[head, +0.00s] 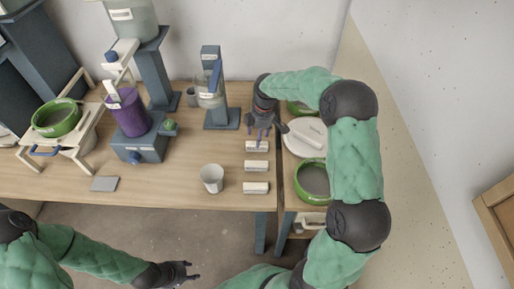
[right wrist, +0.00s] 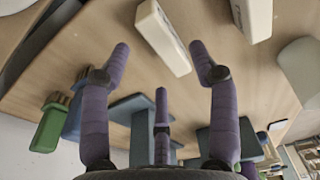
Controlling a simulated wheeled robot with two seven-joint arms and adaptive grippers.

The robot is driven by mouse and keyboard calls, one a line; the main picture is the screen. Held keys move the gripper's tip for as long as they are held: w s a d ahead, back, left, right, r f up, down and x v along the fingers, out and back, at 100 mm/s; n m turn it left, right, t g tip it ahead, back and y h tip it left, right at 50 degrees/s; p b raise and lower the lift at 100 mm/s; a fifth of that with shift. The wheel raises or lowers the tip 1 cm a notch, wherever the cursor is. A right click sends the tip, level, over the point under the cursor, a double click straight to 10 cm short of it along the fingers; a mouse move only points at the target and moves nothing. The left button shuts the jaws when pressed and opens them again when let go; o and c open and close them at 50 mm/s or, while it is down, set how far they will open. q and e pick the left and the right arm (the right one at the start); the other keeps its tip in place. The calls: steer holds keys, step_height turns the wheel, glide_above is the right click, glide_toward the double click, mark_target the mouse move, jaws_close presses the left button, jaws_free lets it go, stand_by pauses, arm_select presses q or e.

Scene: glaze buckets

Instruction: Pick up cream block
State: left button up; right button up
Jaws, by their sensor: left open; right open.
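Three cream blocks with dark markings lie in a column at the right end of the wooden table: a far one (head: 257,146), a middle one (head: 256,168) and a near one (head: 256,188). My right gripper (head: 261,136) is open and points down just above the far block. In the right wrist view, one cream block (right wrist: 163,38) lies between and beyond the open fingertips, apart from them. Another cream block (right wrist: 251,17) is partly cut off at the top. My left gripper (head: 190,272) is open and empty, low in front of the table.
A white cup (head: 212,178) stands left of the blocks. A blue stand (head: 221,122) is behind it, and a purple bucket (head: 130,112) is further left. Right of the blocks are a white lid-like piece (head: 306,138) and a green-rimmed bowl (head: 312,180).

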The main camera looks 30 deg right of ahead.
mark_target(251, 146)
steer(key=f, duration=0.1)
steer(key=f+b, duration=0.1)
steer(key=f, duration=0.2)
steer(key=shift+a+b, duration=0.25)
steer(key=shift+b, duration=0.1)
steer(key=shift+f, duration=0.15)
steer(key=shift+f, duration=0.25)
jaws_close()
